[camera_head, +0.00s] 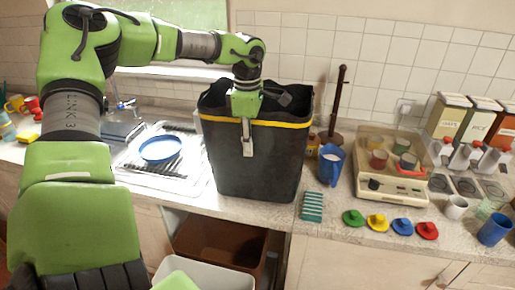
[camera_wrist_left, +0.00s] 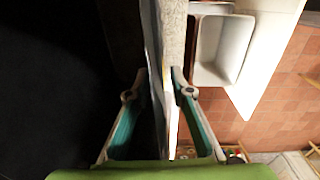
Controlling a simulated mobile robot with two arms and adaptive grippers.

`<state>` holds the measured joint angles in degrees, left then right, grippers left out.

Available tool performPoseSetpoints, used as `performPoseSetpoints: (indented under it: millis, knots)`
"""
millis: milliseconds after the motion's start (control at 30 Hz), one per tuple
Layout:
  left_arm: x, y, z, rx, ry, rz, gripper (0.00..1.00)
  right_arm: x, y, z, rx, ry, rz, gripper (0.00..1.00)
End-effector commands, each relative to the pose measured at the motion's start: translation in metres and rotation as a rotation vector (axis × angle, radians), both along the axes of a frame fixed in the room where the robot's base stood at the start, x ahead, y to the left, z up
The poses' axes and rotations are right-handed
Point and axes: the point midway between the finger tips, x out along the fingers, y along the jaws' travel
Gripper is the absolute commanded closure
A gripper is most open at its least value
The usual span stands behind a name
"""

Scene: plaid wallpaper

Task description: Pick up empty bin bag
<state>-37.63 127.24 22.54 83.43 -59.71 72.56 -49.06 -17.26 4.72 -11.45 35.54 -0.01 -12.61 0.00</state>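The bin bag (camera_head: 255,165) is black with a yellow band near its top and a crumpled upper rim. It stands upright on the counter in the head view. My left gripper (camera_head: 247,145) reaches down over its front rim, with one pale finger showing on the outside. The other finger is hidden behind the front wall. In the left wrist view the two fingertips (camera_wrist_left: 157,75) are apart, with the thin edge of the bag between them. The dark area at left there appears to be the bag's inside. My right gripper is not in view.
A sink with a blue bowl (camera_head: 160,149) lies left of the bag. A blue jug (camera_head: 331,165), a teal sponge (camera_head: 312,207) and a beige appliance (camera_head: 392,187) stand to the right. Below the counter are a brown bin (camera_head: 225,245) and a white bin (camera_head: 200,274).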

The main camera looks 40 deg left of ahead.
Motion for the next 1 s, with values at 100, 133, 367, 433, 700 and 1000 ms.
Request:
performPoseSetpoints:
  millis: [100,133,367,433,700,1000]
  knots:
    - [0.0,0.0,-0.003,0.0,-0.001,0.0,0.78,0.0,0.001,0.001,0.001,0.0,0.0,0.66]
    - [0.0,0.0,-0.003,0.0,-0.001,0.0,0.78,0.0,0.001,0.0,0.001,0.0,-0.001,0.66]
    - [0.0,0.0,-0.002,0.0,-0.001,0.0,1.0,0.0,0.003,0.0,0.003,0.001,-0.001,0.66]
    - [0.0,0.0,-0.002,0.0,-0.001,0.0,1.0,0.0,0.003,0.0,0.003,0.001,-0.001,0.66]
    - [0.001,0.0,-0.002,0.0,-0.002,0.0,1.0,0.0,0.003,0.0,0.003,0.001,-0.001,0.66]
    - [0.002,0.0,0.018,0.002,-0.005,0.001,1.0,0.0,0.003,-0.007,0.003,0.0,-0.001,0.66]
